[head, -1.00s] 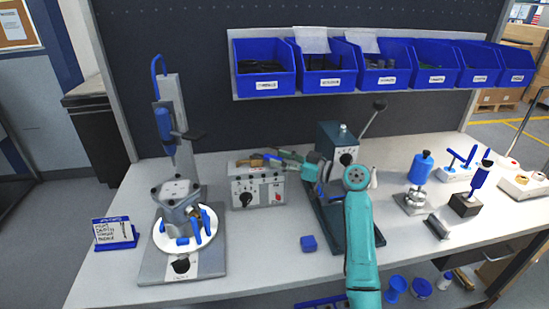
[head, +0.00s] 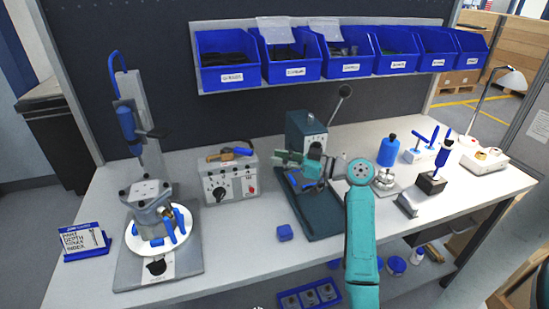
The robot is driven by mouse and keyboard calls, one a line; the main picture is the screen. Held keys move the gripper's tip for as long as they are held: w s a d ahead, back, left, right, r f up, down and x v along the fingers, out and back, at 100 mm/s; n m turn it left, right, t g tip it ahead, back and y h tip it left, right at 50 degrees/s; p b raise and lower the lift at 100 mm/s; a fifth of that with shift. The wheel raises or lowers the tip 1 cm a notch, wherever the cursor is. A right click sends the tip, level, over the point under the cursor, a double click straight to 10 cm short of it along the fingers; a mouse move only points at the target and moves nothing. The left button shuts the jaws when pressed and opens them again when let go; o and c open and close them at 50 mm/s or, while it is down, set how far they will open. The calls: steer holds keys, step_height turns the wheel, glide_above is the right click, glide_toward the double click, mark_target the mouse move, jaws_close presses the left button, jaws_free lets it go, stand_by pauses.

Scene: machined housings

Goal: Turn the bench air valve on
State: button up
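My gripper (head: 284,160) is right of the box, in front of the dark green press, apart from the fitting. My teal arm partly hides it, and its fingers are too small to tell open from shut.
The arbor press (head: 309,130) with its raised lever stands behind my gripper. A drill stand with a housing (head: 150,209) is at left. Blue bins (head: 292,69) hang above. Bare bench lies before the box.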

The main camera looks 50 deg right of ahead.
steer(key=w+a+f+h, duration=0.1)
steer(key=a+f, duration=0.1)
steer(key=w+a+f+n+h, duration=0.1)
steer(key=w+a+h, duration=0.1)
steer(key=shift+f+g, duration=0.4)
jaws_close()
steer(key=s+a+r+n+h, duration=0.3)
steer(key=s+a+n+h, duration=0.2)
steer(key=a+n+h, duration=0.45)
steer(key=m+h, duration=0.1)
steer(key=m, duration=0.1)
glide_toward(240, 153)
steer(key=w+a, duration=0.1)
steer(key=w, duration=0.4)
steer(key=d, duration=0.2)
steer(key=shift+w+d+n, duration=0.25)
steer(key=shift+d, duration=0.15)
steer(key=shift+w+d, duration=0.1)
steer(key=shift+d, duration=0.3)
